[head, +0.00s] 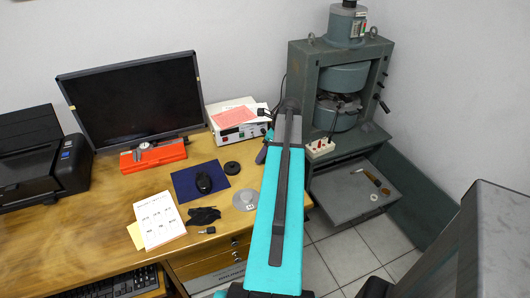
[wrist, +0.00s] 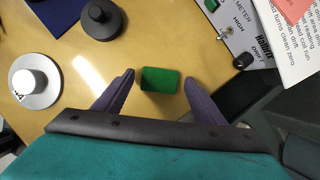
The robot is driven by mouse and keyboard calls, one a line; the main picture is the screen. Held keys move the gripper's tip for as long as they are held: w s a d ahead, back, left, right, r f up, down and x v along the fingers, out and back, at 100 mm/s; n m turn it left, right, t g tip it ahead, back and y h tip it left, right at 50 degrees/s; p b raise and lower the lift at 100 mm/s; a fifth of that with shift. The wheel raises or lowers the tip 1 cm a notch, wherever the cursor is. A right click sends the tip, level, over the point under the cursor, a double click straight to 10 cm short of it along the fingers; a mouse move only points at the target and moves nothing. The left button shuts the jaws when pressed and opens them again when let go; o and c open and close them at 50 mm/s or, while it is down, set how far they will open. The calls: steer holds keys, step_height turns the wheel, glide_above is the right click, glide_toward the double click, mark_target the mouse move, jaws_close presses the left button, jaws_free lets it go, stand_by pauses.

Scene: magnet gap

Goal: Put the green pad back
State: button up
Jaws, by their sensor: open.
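The green pad (wrist: 160,79) is a small block that appears to lie on the wooden desk in the wrist view. My gripper (wrist: 160,77) is open, with one purple finger to the left of the pad and one to the right. Gaps show between the pad and both fingers. I cannot tell how high the fingers are above the desk. In the head view my teal arm hides the pad and most of the gripper. The grey-green magnet (head: 342,78) stands at the right of the head view, with round pole pieces and a dark gap between them.
A white instrument box (head: 238,122) with a red paper stands behind the arm. A black disc (wrist: 102,18) and a silver disc with a white knob (wrist: 34,80) lie left of my gripper. A grey shelf (head: 346,189) lies below the magnet.

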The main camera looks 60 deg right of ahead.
steer(key=b+v, duration=0.1)
steer(key=v, duration=1)
steer(key=shift+r, duration=0.25)
stand_by(0.7)
